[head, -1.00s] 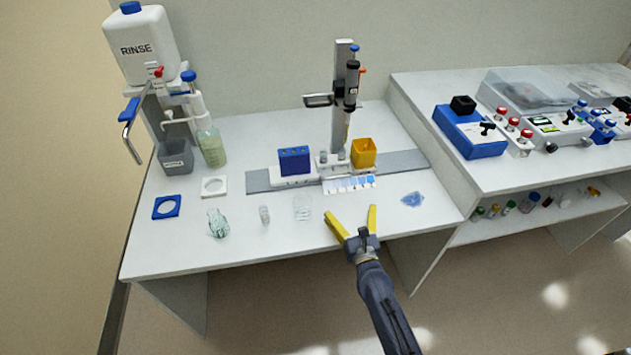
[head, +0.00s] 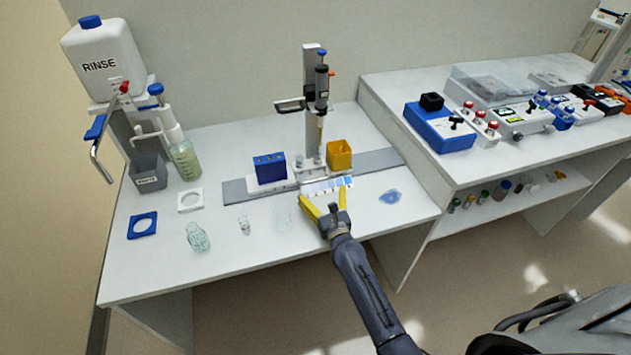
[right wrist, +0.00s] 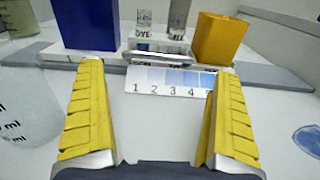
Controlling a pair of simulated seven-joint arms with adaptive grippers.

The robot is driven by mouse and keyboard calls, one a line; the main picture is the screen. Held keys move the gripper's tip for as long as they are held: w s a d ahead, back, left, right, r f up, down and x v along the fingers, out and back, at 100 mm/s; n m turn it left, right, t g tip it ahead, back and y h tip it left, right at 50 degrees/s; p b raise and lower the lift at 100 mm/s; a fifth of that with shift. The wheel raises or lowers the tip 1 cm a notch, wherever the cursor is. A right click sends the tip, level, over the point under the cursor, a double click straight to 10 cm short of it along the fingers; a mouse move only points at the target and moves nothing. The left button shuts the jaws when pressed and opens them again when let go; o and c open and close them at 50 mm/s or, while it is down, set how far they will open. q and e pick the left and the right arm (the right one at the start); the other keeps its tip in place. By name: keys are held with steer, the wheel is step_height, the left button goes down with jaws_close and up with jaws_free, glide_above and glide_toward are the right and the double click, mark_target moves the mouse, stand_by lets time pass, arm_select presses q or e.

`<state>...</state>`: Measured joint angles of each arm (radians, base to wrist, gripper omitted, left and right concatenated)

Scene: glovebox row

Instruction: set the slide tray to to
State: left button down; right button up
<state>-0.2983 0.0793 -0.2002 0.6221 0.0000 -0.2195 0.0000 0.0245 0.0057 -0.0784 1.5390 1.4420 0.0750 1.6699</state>
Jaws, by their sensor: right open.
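The slide tray (head: 268,188) is a low white carriage on a grey rail (head: 375,161) at the back of the left bench. It carries a blue block (head: 270,168), small clear vessels and a yellow cup (head: 340,154). A card with numbered blue shades (head: 326,185) lies along its front; in the right wrist view the card (right wrist: 172,82) starts at 1. A small metallic bar (right wrist: 158,48) shows behind the card. My right gripper (head: 323,198) is open and empty, its fingers just in front of the tray, either side of the card. My left gripper is not in view.
A pipette on a stand (head: 320,90) rises behind the tray. Clear glassware (head: 198,237) stands front left, near a blue ring (head: 142,225). A blue patch (head: 389,197) lies right of the gripper. A higher bench (head: 470,165) borders the right side.

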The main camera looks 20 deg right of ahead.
mark_target(316, 181)
steer(key=shift+w+a, duration=0.1)
steer(key=shift+w, duration=3.35)
